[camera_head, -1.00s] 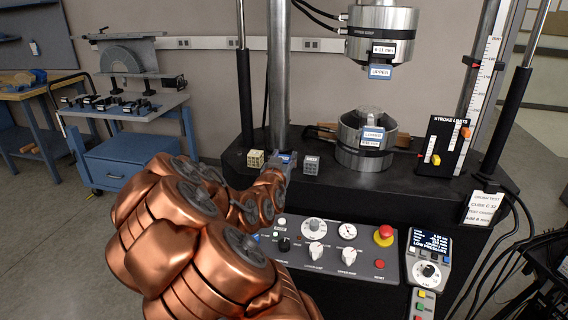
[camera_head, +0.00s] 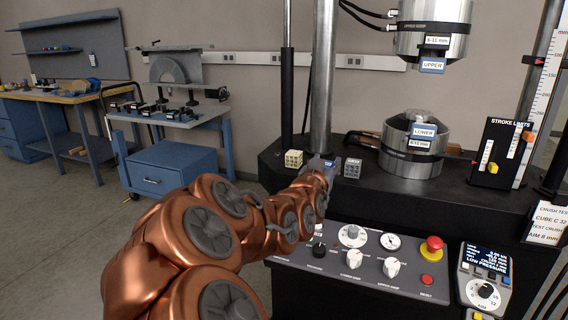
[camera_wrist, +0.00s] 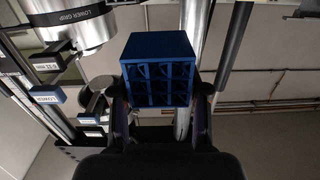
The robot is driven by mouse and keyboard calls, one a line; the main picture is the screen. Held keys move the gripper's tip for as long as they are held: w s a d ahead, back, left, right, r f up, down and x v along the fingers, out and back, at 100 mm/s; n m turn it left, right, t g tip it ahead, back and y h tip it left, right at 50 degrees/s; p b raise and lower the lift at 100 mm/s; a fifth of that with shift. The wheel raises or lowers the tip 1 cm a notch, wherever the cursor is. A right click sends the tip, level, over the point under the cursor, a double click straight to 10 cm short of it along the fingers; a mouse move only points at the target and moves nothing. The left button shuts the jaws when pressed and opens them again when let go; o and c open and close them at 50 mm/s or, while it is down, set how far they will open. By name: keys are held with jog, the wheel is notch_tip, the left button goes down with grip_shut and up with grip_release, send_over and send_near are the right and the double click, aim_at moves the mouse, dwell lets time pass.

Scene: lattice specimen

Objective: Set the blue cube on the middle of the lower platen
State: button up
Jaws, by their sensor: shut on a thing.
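The blue lattice cube (camera_wrist: 158,68) is between the fingers of my gripper (camera_wrist: 160,95) in the wrist view, its open-celled face toward the camera. In the head view my gripper (camera_head: 322,168) is low over the black machine deck, between two other cubes; the blue cube is largely hidden there. I cannot tell whether the cube touches the deck. The lower platen (camera_head: 424,122) is at the steel cylinder marked LOWER (camera_head: 412,160), right of and apart from my gripper. Its top is partly hidden behind the label.
A beige lattice cube (camera_head: 294,158) and a grey cube (camera_head: 352,168) stand close on either side of my gripper. A steel column (camera_head: 323,70) rises behind. The UPPER cylinder (camera_head: 434,30) hangs above the lower one with an open gap. A stroke-limits panel (camera_head: 500,152) stands right.

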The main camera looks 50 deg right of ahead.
jog(key=shift+a, duration=0.1)
jog(key=w+a+f+n+t+y, duration=0.25)
jog(key=w+a, duration=0.35)
jog(key=w, duration=0.3)
jog(key=w+a+f+n+t+y, duration=0.1)
jog(key=w+a+n+t+y, duration=0.15)
jog(key=w+a, duration=0.5)
jog(key=w+a+f+n+t+y, duration=0.15)
jog(key=w+a+t, duration=0.25)
jog(key=w, duration=0.6)
jog(key=w+a+f+n+t+y, duration=0.1)
jog(key=w+a+f+n+y, duration=0.35)
jog(key=a, duration=0.95)
jog(key=w+a+f+n+t+y, duration=0.1)
jog(key=w+a+n+t+y, duration=0.15)
jog(key=w+a+y, duration=0.75)
notch_tip(320, 180, up, 16)
jog(key=s+a+h+p, duration=0.1)
jog(key=h+p, duration=0.3)
jog(key=p, duration=1.1)
jog(key=shift+s+a+g+p, duration=0.35)
jog(key=shift+s+a, duration=0.05)
jog(key=shift+a, duration=0.35)
jog(key=shift+n, duration=0.25)
